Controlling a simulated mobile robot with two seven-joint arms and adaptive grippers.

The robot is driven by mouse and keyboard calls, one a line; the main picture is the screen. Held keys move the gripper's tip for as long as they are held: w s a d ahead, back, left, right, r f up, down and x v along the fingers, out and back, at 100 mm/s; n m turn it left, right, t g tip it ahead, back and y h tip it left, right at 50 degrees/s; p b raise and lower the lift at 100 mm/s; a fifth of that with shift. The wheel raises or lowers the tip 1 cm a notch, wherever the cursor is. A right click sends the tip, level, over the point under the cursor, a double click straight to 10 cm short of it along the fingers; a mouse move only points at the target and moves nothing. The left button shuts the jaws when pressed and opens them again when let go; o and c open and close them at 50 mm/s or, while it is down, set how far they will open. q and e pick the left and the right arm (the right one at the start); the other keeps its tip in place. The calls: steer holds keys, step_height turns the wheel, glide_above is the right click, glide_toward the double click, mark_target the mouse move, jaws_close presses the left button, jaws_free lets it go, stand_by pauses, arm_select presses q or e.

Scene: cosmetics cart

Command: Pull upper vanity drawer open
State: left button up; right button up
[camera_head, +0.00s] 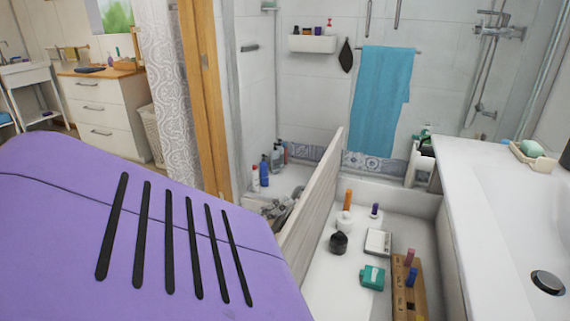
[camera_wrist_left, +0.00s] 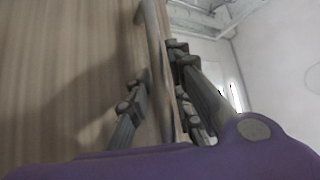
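The upper vanity drawer stands pulled out in the head view, its inside (camera_head: 322,268) showing. Its pale wood front panel (camera_head: 318,190) faces left. In the left wrist view the wood front (camera_wrist_left: 70,70) fills the left side, with a long bar handle (camera_wrist_left: 153,40) on it. My left gripper (camera_wrist_left: 157,88) has its dark fingers apart, with the handle running between them; a gap shows beside the left finger. In the head view my left gripper (camera_head: 274,208) is partly hidden behind my purple arm and the drawer front. My right gripper is not in view.
The drawer holds a black jar (camera_head: 338,242), a teal box (camera_head: 372,277), a white box (camera_head: 377,242) and a wooden organizer (camera_head: 403,290). A white sink counter (camera_head: 470,190) is on the right. Bottles (camera_head: 264,172) stand behind on the left. A blue towel (camera_head: 380,100) hangs behind.

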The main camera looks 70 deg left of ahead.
arm_select(q)
steer(key=v, duration=1.2)
steer(key=shift+f, duration=0.1)
